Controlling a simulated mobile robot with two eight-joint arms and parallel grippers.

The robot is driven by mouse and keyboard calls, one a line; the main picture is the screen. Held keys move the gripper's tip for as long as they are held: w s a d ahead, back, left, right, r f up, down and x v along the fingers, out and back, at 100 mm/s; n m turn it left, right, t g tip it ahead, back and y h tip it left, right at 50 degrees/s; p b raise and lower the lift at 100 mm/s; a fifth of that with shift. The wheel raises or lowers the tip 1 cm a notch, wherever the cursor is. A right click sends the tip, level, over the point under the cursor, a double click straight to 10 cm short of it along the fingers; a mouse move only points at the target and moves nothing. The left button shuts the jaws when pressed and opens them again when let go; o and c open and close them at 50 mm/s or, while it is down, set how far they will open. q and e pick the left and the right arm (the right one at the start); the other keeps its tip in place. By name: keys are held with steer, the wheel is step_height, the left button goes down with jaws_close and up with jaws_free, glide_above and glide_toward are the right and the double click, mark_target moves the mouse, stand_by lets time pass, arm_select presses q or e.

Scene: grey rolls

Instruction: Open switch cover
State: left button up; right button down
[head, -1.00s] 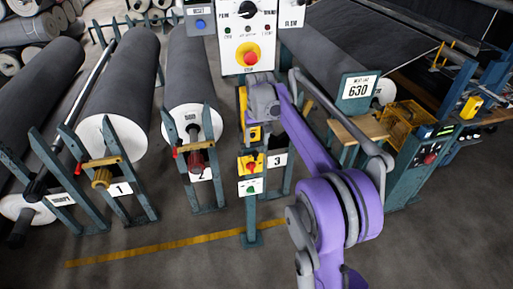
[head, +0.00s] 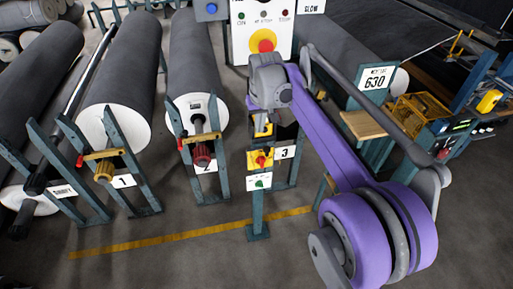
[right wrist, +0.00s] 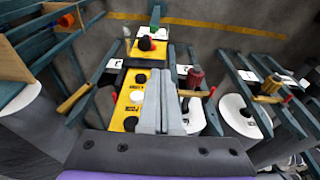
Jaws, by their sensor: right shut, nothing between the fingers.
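A small yellow switch box with a red knob (head: 261,160) is mounted on a teal post, with a white plate holding a green button (head: 259,181) below it. My left gripper is not in view.
A white control panel with a large red button (head: 262,41) stands above. Large grey rolls on teal stands (head: 195,75) are at left. A wooden ledge (head: 362,124) and a yellow crate (head: 420,113) are at right. The floor in front, with a yellow line (head: 180,240), is clear.

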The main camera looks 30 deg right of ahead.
mark_target(261, 159)
steer(key=x, duration=0.3)
steer(key=s+x, duration=0.1)
steer(key=x, duration=0.6)
steer(key=shift+s+f, duration=0.35)
steer(key=shift+f, duration=0.2)
steer(key=shift+s+f, duration=0.15)
steer(key=shift+f, duration=0.45)
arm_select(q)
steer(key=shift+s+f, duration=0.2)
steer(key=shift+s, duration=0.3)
arm_select(e)
steer(key=shift+f, duration=0.2)
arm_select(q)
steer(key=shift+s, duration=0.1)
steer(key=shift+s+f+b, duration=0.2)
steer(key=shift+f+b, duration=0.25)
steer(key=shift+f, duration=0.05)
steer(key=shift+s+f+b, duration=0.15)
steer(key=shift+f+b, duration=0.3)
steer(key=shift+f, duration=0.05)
arm_select(e)
steer(key=shift+s+a+f, duration=0.25)
steer(key=shift+s+f, duration=0.6)
steer(key=shift+f, duration=0.05)
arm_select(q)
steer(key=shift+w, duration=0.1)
arm_select(e)
steer(key=shift+w, duration=0.1)
